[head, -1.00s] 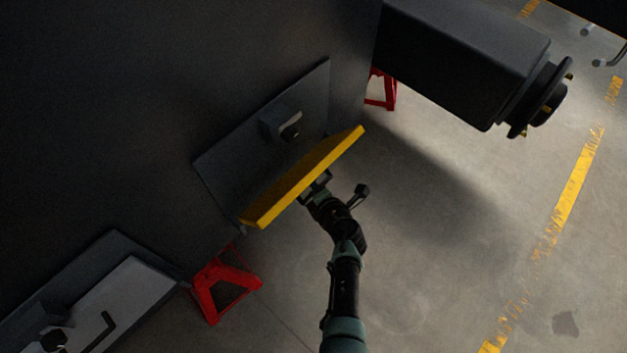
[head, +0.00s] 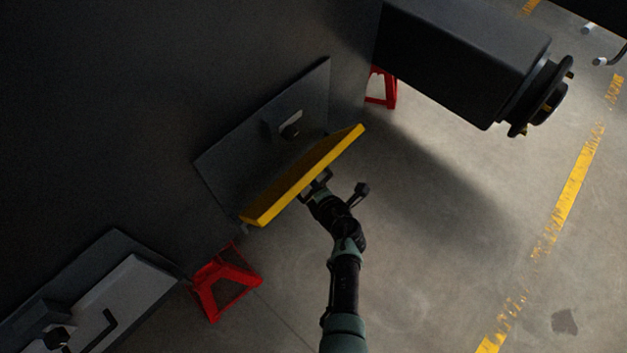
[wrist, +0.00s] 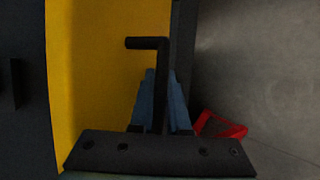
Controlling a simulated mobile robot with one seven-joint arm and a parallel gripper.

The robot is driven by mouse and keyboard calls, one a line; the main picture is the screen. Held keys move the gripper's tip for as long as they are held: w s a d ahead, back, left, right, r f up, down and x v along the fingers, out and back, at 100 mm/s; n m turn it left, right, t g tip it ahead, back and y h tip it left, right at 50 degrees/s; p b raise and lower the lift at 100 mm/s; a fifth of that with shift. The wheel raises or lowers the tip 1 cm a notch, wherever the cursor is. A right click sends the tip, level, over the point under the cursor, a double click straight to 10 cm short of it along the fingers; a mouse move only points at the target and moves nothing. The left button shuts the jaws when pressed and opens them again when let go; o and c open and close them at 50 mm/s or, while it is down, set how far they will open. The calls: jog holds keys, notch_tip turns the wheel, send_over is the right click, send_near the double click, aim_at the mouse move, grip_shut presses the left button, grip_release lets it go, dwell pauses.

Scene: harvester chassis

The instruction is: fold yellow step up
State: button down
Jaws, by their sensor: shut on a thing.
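The yellow step (head: 303,177) is a flat yellow panel hinged to a grey plate on the dark chassis. In the head view it stands tilted out from the plate, its lower left end near the plate's bottom edge. My gripper (head: 316,186) is at the step's outer side. In the wrist view the yellow step (wrist: 95,75) fills the left, and a black bent handle (wrist: 150,44) stands in front of it. The blue fingers of my gripper (wrist: 161,103) are on both sides of the handle's shaft, shut on it. The handle's lower part is hidden behind my gripper.
A grey mounting plate (head: 235,155) with a latch block (head: 288,127) lies behind the step. Red stands (head: 226,281) support the chassis. A dark axle housing (head: 465,60) juts out at the upper right. The floor (head: 450,260) to the right is clear.

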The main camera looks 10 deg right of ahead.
jog(key=shift+w+a+r, duration=0.4)
jog(key=shift+w+r, duration=0.15)
jog(key=shift+r, duration=0.05)
jog(key=c, duration=1.2)
grip_release()
jog(key=shift+o, duration=0.2)
jog(key=p+v, duration=1.3)
jog(key=v, duration=0.2)
jog(key=shift+r, duration=0.35)
jog(key=shift+w+p, duration=0.15)
jog(key=shift+p, duration=0.15)
jog(key=p+v, duration=0.3)
jog(key=v, duration=1)
jog(key=shift+a, duration=0.1)
